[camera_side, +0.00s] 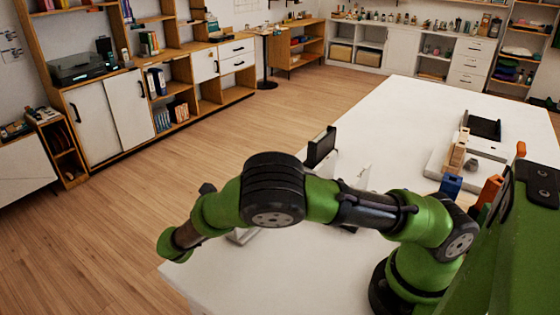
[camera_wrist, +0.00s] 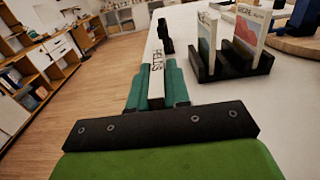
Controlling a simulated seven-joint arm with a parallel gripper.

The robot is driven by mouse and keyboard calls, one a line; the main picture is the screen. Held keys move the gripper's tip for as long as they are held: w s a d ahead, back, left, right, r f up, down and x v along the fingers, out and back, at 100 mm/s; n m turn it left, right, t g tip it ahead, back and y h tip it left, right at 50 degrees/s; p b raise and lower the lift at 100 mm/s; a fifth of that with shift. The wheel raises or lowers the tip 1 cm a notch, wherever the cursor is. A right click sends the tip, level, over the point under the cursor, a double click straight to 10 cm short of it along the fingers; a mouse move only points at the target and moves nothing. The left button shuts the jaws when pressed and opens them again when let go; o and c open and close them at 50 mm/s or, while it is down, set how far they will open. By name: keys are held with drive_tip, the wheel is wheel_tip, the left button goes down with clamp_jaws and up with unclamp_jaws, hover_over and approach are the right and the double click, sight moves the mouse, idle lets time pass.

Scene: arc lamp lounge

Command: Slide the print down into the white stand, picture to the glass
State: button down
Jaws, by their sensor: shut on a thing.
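In the wrist view my gripper (camera_wrist: 156,86) points away with teal fingers shut on a narrow white card (camera_wrist: 155,72) with dark lettering, which I take to be the print. It is seen steeply, so its picture side is unclear. A dark upright piece (camera_wrist: 165,36) shows just beyond it. In the side view my arm hides the fingers and the print. I cannot pick out the white stand or its glass for certain. A pale piece (camera_side: 243,236) shows under my arm at the table edge and may be part of it.
A black slotted rack (camera_wrist: 232,64) holding upright cards (camera_wrist: 206,44) stands right of the fingers on the white table (camera_side: 395,120). A dark upright panel (camera_side: 321,147) rises behind my arm. Blocks (camera_side: 451,186) and a pale tray (camera_side: 437,162) lie at right. The table's far part is clear.

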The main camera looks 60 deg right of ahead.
drive_tip(key=c, duration=1)
unclamp_jaws()
drive_tip(key=a, duration=1.7)
drive_tip(key=s+d+r+m+g+y, duration=0.1)
drive_tip(key=d+r+m+g+y, duration=0.1)
drive_tip(key=d+r+m+y, duration=0.45)
drive_tip(key=s+d+r+m+g+y, duration=0.15)
drive_tip(key=d+y, duration=0.25)
drive_tip(key=d, duration=0.6)
drive_tip(key=s+r+m+t+y, duration=0.3)
drive_tip(key=s+m+t+y, duration=0.1)
drive_tip(key=s+m, duration=0.3)
drive_tip(key=s+r+m+t+y, duration=0.4)
drive_tip(key=s+m+t+y, duration=0.1)
drive_tip(key=s+m+t, duration=0.1)
drive_tip(key=shift+s+d+m+t, duration=0.15)
drive_tip(key=shift+s+m+t, duration=0.2)
drive_tip(key=shift+s+m, duration=0.45)
